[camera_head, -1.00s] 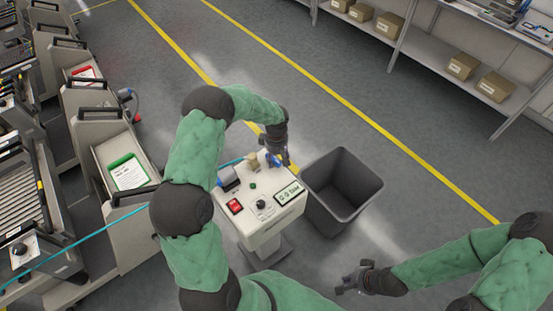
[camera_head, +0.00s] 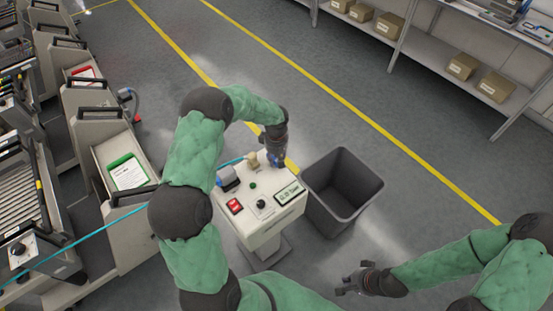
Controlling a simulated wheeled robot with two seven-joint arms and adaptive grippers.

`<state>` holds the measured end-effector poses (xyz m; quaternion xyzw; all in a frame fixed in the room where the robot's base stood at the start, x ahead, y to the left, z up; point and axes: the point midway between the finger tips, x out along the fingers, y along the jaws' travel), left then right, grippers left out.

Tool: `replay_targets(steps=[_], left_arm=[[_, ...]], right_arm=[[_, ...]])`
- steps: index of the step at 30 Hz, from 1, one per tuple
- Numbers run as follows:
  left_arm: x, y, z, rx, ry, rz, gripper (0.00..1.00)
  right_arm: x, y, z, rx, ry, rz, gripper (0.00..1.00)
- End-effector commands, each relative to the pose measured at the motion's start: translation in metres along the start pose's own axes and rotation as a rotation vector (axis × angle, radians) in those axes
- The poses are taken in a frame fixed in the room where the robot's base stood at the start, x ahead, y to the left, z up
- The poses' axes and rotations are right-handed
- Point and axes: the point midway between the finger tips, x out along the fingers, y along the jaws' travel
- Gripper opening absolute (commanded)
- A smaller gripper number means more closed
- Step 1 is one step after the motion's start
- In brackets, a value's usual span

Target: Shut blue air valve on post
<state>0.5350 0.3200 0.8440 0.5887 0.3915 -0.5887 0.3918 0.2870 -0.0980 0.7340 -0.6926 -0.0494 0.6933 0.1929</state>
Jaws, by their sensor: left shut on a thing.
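The control post (camera_head: 262,227) stands at the centre with a pale top panel. The blue air valve (camera_head: 273,161) is at the panel's far right corner, with only a small blue part showing below my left gripper (camera_head: 276,162). That gripper points down from above and is shut on the valve's handle. The handle's exact angle is hidden by the fingers. My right gripper (camera_head: 352,284) is at the lower right, away from the post, with its fingers apart and empty.
The panel also carries a red switch (camera_head: 235,206), a black knob (camera_head: 261,204) and a small display (camera_head: 289,194), too blurred to read. A dark bin (camera_head: 341,190) stands close right of the post. Feeder trolleys (camera_head: 122,165) line the left. A cyan hose crosses left of the post.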

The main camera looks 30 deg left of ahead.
Motion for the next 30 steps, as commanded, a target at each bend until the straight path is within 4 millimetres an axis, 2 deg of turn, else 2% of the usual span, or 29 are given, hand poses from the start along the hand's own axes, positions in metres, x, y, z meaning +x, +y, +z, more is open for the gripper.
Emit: replay_targets(steps=[9, 10, 12, 23, 26, 30], left_arm=[[0.0, 0.0, 0.0, 0.013, 0.0, 0.0, 0.0], [0.0, 0.0, 0.0, 0.013, 0.0, 0.0, 0.39], [0.0, 0.0, 0.0, 0.013, 0.0, 0.0, 0.54], [-0.002, 0.0, 0.0, 0.011, 0.001, 0.0, 0.54], [-0.011, 0.0, -0.001, 0.011, 0.002, 0.001, 0.54], [-0.033, 0.0, -0.001, 0.012, 0.003, 0.002, 0.54]], right_arm=[[0.0, 0.0, 0.0, 0.0, 0.0, 0.0, 0.0], [0.0, 0.0, 0.0, 0.0, 0.0, 0.0, 0.0], [0.0, 0.0, 0.0, 0.0, 0.0, 0.0, 0.0], [0.0, 0.0, 0.0, 0.0, 0.0, 0.0, 0.0], [0.0, 0.0, 0.0, 0.0, 0.0, 0.0, 0.0], [0.0, 0.0, 0.0, 0.0, 0.0, 0.0, 0.0]])
